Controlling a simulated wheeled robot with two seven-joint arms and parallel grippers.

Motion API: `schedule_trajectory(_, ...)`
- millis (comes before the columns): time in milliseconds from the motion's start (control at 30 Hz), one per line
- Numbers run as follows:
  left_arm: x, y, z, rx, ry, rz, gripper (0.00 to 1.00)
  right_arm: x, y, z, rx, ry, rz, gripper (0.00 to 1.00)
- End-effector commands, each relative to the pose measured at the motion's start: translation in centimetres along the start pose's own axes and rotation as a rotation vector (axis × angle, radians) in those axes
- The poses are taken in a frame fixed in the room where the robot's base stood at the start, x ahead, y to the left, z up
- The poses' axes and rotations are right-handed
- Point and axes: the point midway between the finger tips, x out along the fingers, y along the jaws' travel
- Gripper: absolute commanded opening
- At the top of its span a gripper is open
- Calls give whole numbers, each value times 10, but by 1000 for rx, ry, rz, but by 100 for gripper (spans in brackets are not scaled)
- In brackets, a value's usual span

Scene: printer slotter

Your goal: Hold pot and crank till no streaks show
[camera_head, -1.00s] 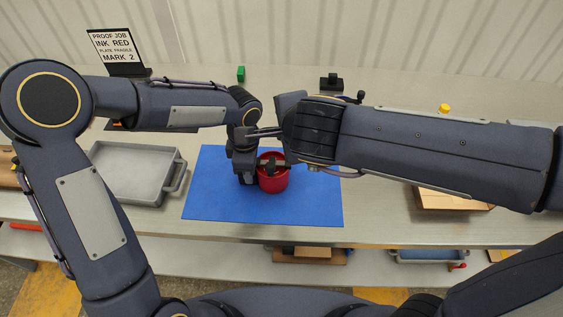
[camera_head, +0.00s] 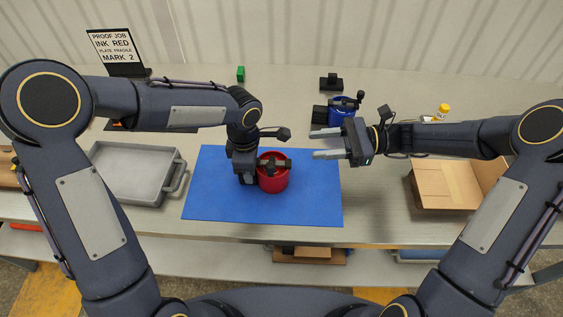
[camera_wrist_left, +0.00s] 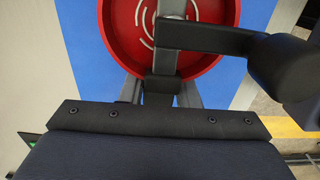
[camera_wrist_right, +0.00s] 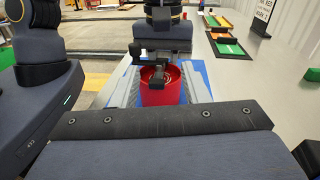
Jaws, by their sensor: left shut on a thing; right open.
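The red pot (camera_head: 273,181) stands on the blue mat (camera_head: 315,200). The left wrist view shows pale curved streaks (camera_wrist_left: 190,12) in the red pot, under the crank arm (camera_wrist_left: 205,38). The right wrist view also shows pale rings in the pot (camera_wrist_right: 162,97). My left gripper (camera_head: 248,177) is shut on the pot at its left side. My right gripper (camera_head: 326,143) is open and empty, right of the crank and apart from it.
A grey tray (camera_head: 137,191) is left of the mat and an open cardboard box (camera_head: 446,188) is right. The mat's right front is clear.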

Motion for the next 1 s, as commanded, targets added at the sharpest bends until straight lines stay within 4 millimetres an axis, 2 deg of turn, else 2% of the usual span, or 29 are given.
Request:
schedule_trajectory(100, -1, 0, 0, 0, -1, 1, 0, -15, 18, -9, 51, -35, 77, 41)
schedule_trajectory(267, -1, 0, 0, 0, -1, 1, 0, -13, 28, -11, 72, -50, 116, 41)
schedule_trajectory(367, -1, 0, 0, 0, -1, 1, 0, 1, 30, -10, 72, -50, 119, 41)
schedule_trajectory(700, -1, 0, 0, 0, -1, 1, 0, 68, 38, -6, 70, -50, 118, 41)
schedule_trajectory(833, -1, 0, 0, 0, -1, 1, 0, 86, 39, -6, 69, -49, 116, 41)
schedule_trajectory(1000, -1, 0, 0, 0, -1, 1, 0, 98, 40, -5, 68, -49, 114, 41)
